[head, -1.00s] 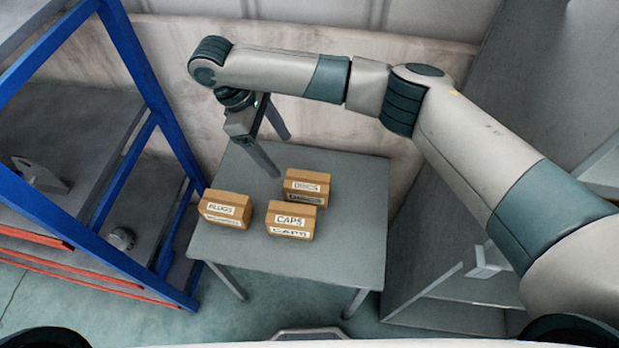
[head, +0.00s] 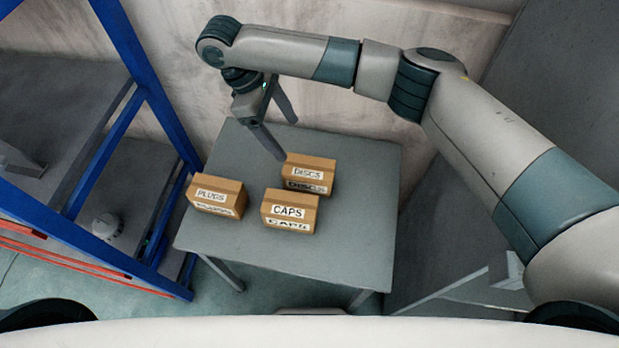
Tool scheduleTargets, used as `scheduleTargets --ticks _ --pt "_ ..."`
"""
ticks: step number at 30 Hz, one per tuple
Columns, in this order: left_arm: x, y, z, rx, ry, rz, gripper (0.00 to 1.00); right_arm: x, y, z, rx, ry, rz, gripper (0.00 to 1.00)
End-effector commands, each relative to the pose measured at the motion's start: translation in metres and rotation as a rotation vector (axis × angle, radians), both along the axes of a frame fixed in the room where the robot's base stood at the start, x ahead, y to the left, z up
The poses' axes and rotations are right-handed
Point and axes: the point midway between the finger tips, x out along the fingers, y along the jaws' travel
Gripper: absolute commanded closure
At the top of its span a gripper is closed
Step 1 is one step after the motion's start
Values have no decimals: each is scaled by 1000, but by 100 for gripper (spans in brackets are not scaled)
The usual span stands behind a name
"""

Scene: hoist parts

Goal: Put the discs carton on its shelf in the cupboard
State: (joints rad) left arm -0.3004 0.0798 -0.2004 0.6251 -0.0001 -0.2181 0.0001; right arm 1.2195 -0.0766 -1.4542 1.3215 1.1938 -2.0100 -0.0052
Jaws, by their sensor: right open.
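The discs carton (head: 309,173), a brown box with a white DISCS label, stands at the back of a small grey table (head: 350,235). My right gripper (head: 283,138) is open and empty, with its fingers pointing down just behind and above the discs carton. One fingertip comes close to the carton's back left corner in the picture; I cannot tell whether they touch. The cupboard is not clearly identifiable; a grey panelled structure (head: 460,255) at the right may be part of it. My left gripper is not in view.
The caps carton (head: 290,210) stands just in front of the discs carton, and the plugs carton (head: 215,195) stands at the table's left edge. A blue-framed rack (head: 128,133) with grey shelves is at the left. The table's right side is clear.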

Motion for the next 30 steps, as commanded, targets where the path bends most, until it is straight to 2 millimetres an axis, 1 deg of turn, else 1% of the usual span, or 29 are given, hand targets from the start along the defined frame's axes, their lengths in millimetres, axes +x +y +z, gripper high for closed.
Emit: scheduleTargets --ticks 1,4,16,20,23,26,30 --pt "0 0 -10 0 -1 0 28 0 0 -10 0 0 0 25" --pt "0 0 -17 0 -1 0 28 0 0 -17 0 0 0 25" --pt "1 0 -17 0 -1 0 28 0 0 -17 0 0 0 25" --pt "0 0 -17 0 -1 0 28 0 -1 -20 0 1 0 25" --pt "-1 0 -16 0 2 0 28 -1 -4 -27 1 3 -1 25" --pt "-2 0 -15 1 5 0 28 -3 -9 -39 0 3 -2 25" --pt "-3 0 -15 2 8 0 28 -5 -18 -61 1 5 -2 25"
